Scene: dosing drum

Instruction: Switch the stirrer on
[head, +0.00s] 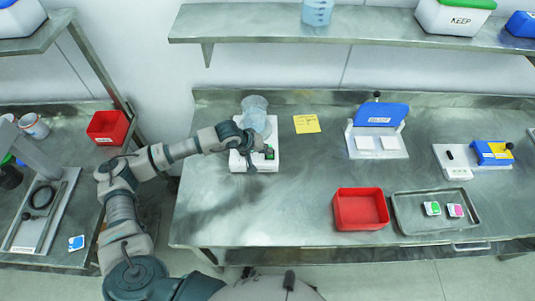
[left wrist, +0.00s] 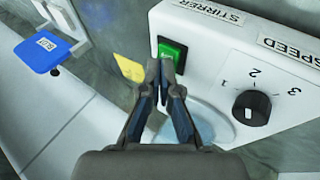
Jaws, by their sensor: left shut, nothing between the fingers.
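The stirrer is a white box (head: 240,163) on the steel bench, with a clear beaker (head: 255,112) on its top. In the left wrist view its panel (left wrist: 215,45) carries a STIRRER label, a green rocker switch (left wrist: 172,52) and a black SPEED knob (left wrist: 252,107). My left gripper (head: 258,150) is over the stirrer's front. In the left wrist view its closed, empty fingertips (left wrist: 166,66) are at the switch's edge and overlap it; I cannot tell whether they touch it. They hide a small part of the switch. My right gripper is out of view.
A yellow note (head: 306,124) lies right of the stirrer. A blue-lidded device (head: 378,140), a red bin (head: 360,210) and a metal tray (head: 402,218) stand farther right. A shelf (head: 370,28) runs above. The bench front below the stirrer is clear.

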